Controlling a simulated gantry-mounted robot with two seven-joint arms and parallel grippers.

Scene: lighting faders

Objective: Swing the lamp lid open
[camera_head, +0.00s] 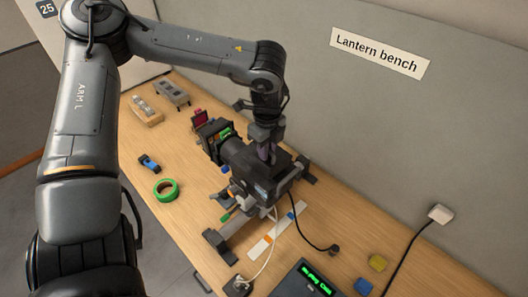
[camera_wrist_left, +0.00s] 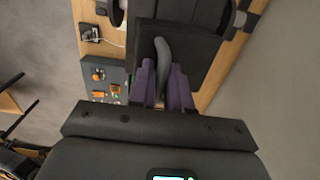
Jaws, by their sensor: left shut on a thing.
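The lamp (camera_head: 240,160) is a dark boxy housing on a stand in the middle of the bench. My left gripper (camera_head: 267,153) comes down on its top from above. In the left wrist view, the purple fingers of my left gripper (camera_wrist_left: 163,88) are shut on a grey curved handle (camera_wrist_left: 163,50). The handle stands on a dark flat panel (camera_wrist_left: 200,45), which looks like the lamp lid. The gripper hides part of this panel, so I cannot tell how far it is open. My right gripper is not in view.
A green tape roll (camera_head: 165,190) and a small blue thing (camera_head: 149,163) lie left of the lamp. A dark box with a green display (camera_head: 305,283) stands in front. Cables run across the bench (camera_head: 185,220). The grey wall (camera_head: 400,130) rises behind.

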